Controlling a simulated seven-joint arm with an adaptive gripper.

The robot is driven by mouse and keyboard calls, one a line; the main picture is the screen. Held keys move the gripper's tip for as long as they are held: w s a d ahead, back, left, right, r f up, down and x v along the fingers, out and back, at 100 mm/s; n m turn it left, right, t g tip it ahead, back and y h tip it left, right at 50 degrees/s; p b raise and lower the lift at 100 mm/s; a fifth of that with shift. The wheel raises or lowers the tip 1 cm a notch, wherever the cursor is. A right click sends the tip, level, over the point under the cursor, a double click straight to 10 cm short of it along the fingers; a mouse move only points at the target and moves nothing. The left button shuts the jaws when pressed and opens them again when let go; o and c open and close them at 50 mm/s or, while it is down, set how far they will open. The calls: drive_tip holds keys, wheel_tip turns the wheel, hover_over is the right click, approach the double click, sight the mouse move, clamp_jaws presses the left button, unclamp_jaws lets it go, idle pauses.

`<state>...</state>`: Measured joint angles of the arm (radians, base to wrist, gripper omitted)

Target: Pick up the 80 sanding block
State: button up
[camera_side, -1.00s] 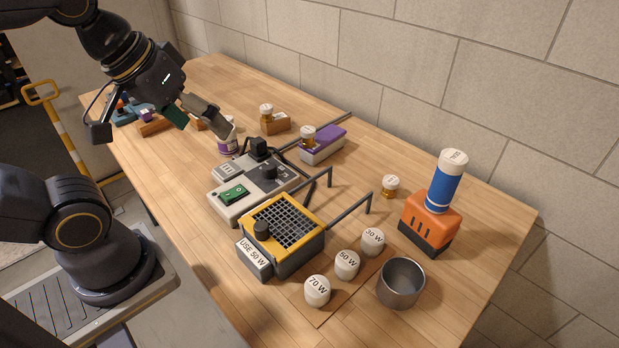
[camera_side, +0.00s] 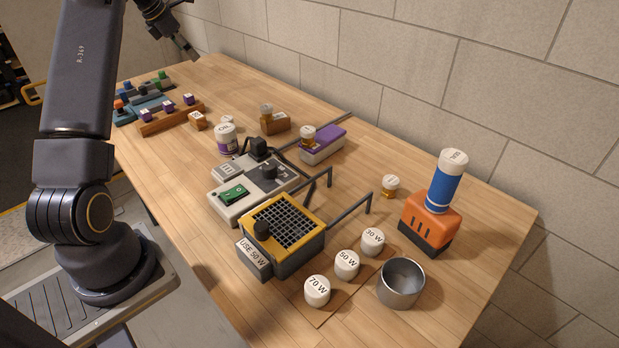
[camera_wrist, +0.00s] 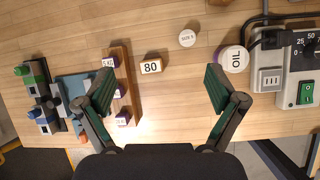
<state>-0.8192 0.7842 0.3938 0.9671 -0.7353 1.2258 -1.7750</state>
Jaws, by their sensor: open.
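The 80 sanding block (camera_wrist: 151,66) is a small tan block with a white face marked "80". In the wrist view it lies on the table ahead, between the lines of my spread fingers and nearer the left one. In the side view the small wooden block (camera_side: 198,121) sits right of the wooden rack. My gripper (camera_wrist: 158,82) is open and empty, above the table and apart from the block.
A wooden rack (camera_side: 173,121) with purple blocks stands just left of the block. A white-capped OIL jar (camera_wrist: 234,59) and a "SIZE 5" round cap (camera_wrist: 187,38) are to its right. Blue-grey holders (camera_side: 140,108) stand at the far left. Bare wood surrounds the block.

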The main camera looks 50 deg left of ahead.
drive_tip(key=n+g, duration=0.1)
drive_tip(key=n, duration=0.1)
approach(196, 115)
drive_tip(key=x, duration=0.5)
drive_tip(key=shift+a, duration=0.2)
drive_tip(key=shift+d+x, duration=0.15)
drive_tip(key=shift+x, duration=1.2)
drive_tip(key=shift+d+x, duration=0.1)
drive_tip(key=shift+x, duration=1.3)
drive_tip(key=shift+c, duration=0.2)
drive_tip(key=c, duration=1.3)
drive_tip(key=shift+o, duration=0.2)
drive_tip(key=shift+r, duration=0.1)
